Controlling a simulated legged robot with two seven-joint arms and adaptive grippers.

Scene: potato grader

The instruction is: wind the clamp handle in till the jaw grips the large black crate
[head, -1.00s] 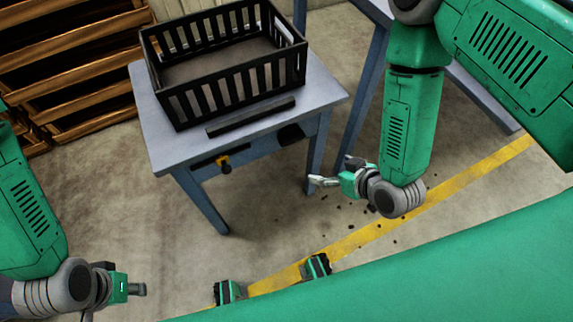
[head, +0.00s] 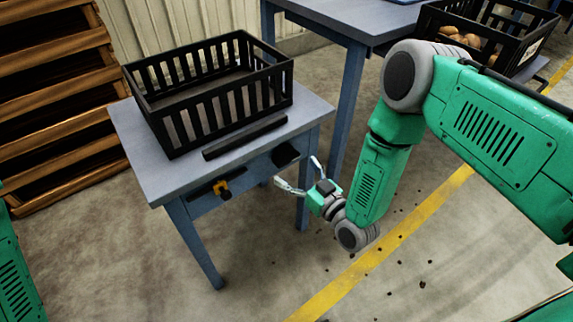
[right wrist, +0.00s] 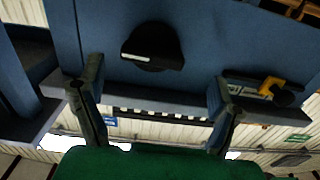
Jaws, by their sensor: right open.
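The large black crate (head: 215,112) stands on the blue-grey table (head: 180,184). A long black bar (head: 245,137), apparently the clamp jaw, lies along the crate's near side; I cannot tell whether they touch. A black round handle (head: 286,154) is on the table's front face, below the bar's right end. It shows in the right wrist view (right wrist: 152,46) with a pale-edged bar across it. My right gripper (head: 296,170) is open and empty just in front of the handle, its fingers spread to either side and apart from it. My left gripper is out of view.
A yellow and black fitting (head: 222,189) sits on the table front, left of the handle. Wooden racking (head: 65,110) stands at left. A taller blue table (head: 345,30) is behind right, near a black crate of potatoes (head: 430,20). Small dark bits litter the floor.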

